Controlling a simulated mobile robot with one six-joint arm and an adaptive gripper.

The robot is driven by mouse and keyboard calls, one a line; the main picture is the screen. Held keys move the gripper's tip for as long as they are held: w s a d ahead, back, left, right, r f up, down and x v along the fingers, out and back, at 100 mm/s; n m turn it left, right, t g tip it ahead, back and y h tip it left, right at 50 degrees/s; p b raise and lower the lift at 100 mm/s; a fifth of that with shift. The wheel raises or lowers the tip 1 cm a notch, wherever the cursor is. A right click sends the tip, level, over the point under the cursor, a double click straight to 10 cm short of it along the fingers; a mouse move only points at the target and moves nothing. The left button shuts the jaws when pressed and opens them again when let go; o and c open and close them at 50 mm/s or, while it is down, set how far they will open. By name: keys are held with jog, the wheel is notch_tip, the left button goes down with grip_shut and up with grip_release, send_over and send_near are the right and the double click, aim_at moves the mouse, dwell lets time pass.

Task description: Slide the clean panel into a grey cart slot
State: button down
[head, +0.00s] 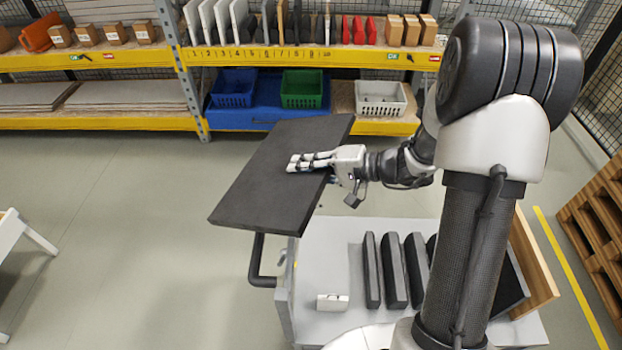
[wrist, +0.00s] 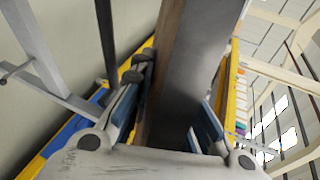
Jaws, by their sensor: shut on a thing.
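The panel (head: 275,180) is a flat dark grey board in the head view. My gripper (head: 303,162) is shut on its right edge and holds it in the air, tilted, with one broad face up. In the wrist view the panel (wrist: 200,70) runs away from between the fingers, a brownish narrow strip along its left side. The grey cart (head: 335,245) stands below and to the right of the panel. Several dark upright pieces (head: 392,270) stand in a row on the cart. The slots between them are partly hidden by my arm.
A small white block (head: 332,302) lies on the cart's near left part. The cart's dark handle (head: 262,270) sticks out under the panel. Yellow-edged shelving (head: 120,124) with bins stands behind. A white table (head: 20,240) is at far left; wooden pallets (head: 598,210) are at right. Open floor lies left.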

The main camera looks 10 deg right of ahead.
aim_at(334, 147)
jog(key=d+r+g, duration=0.1)
jog(key=w+d+r+n+g+h+p, duration=0.1)
jog(key=d+r+n+g+h, duration=0.1)
jog(key=g, duration=0.1)
jog(key=shift+w+d+r+p, duration=0.1)
jog(key=shift+w+r+p, duration=0.2)
jog(key=shift+p, duration=0.1)
jog(key=d+h, duration=0.1)
jog(key=d, duration=0.1)
jog(key=d+g+h+p, duration=0.1)
jog(key=d+h, duration=0.1)
jog(key=shift+w+d+f, duration=0.1)
jog(key=shift+d+f, duration=0.05)
jog(key=shift+d, duration=0.15)
jog(key=s+d+f+g+h, duration=0.1)
jog(key=s+d+f+h, duration=0.1)
jog(key=s+d+f, duration=0.35)
jog(key=s+d+f+n+g+h, duration=0.1)
jog(key=s+d+f+h, duration=0.15)
jog(key=d+f, duration=0.6)
jog(key=s+d+f+g+h, duration=0.1)
jog(key=s+d+f+h, duration=0.2)
jog(key=f, duration=0.8)
notch_tip(334, 147, down, 13)
jog(key=s+y+b, duration=0.1)
jog(key=b, duration=0.8)
jog(key=shift+d+f+b, duration=0.15)
jog(key=shift+d+b, duration=0.05)
jog(key=shift+b, duration=0.2)
